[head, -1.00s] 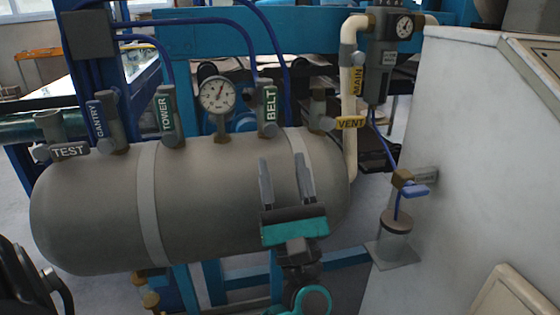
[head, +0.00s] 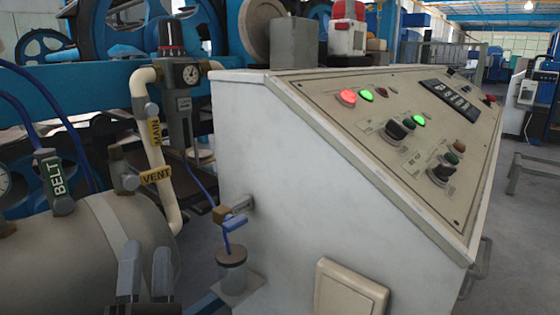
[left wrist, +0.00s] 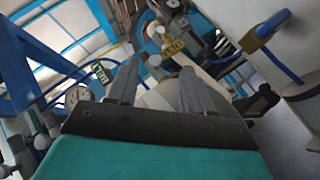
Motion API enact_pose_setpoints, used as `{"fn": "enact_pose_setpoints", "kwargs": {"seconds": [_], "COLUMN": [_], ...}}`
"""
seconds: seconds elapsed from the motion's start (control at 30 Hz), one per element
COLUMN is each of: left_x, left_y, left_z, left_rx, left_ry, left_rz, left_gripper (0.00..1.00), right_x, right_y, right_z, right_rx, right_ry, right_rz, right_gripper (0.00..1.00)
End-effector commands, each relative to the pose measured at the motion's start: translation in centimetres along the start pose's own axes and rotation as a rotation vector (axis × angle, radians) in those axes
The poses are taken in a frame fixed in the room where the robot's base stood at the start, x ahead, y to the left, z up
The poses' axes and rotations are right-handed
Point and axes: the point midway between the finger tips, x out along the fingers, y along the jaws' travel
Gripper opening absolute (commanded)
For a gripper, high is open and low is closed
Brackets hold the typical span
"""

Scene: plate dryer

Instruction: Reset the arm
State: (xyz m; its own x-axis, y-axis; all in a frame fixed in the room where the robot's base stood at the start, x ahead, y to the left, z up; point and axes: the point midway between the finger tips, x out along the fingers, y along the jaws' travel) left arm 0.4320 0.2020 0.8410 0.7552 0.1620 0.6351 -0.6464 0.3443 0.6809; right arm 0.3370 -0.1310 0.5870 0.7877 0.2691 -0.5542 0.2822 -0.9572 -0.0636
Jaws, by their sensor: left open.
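My left gripper (head: 146,270) shows at the lower left of the head view, in front of the right end of the grey tank (head: 75,245). Its two fingers are apart with nothing between them. In the left wrist view the same open fingers (left wrist: 157,85) point up toward the tank's valves and tags. My right gripper is in neither view.
The white control cabinet (head: 275,180) fills the middle, its sloped panel (head: 400,120) carrying knobs and lit red and green lamps. A small blue-handled valve (head: 235,222) sticks out from its left side. A yellow VENT tag (head: 156,175) and green BELT tag (head: 56,178) mark tank valves.

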Motion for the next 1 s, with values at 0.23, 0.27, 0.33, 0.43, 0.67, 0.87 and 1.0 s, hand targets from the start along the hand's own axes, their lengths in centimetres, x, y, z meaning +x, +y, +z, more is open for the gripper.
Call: {"fn": "enact_pose_setpoints", "kwargs": {"seconds": [0.23, 0.27, 0.33, 0.43, 0.67, 0.87, 1.0], "left_x": [-8.1, -9.3, -12.4, -16.6, -24.4, -21.6, -20.0], "left_y": [-8.6, -9.4, -11.1, -12.6, -12.9, -9.9, -7.7], "left_z": [2.5, 2.5, 2.1, 1.2, -1.6, -0.9, -0.6], "left_rx": [0.771, 0.857, 1.04, 1.263, 1.614, 1.624, 1.64], "left_ry": [-0.406, -0.467, -0.614, -0.824, -1.293, -1.259, -1.25], "left_rz": [-0.492, -0.54, -0.642, -0.759, -0.941, -0.952, -0.965], "left_gripper": [0.51, 0.51, 0.51, 0.51, 0.51, 0.51, 0.51], "right_x": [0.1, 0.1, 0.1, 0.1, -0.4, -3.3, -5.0], "right_y": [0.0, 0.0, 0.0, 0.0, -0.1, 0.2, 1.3], "right_z": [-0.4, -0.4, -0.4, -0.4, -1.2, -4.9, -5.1], "right_rx": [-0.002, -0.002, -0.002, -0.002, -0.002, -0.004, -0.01], "right_ry": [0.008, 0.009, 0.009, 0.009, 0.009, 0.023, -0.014], "right_rz": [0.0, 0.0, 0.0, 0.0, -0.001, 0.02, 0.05], "right_gripper": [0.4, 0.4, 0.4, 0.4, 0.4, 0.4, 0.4]}}
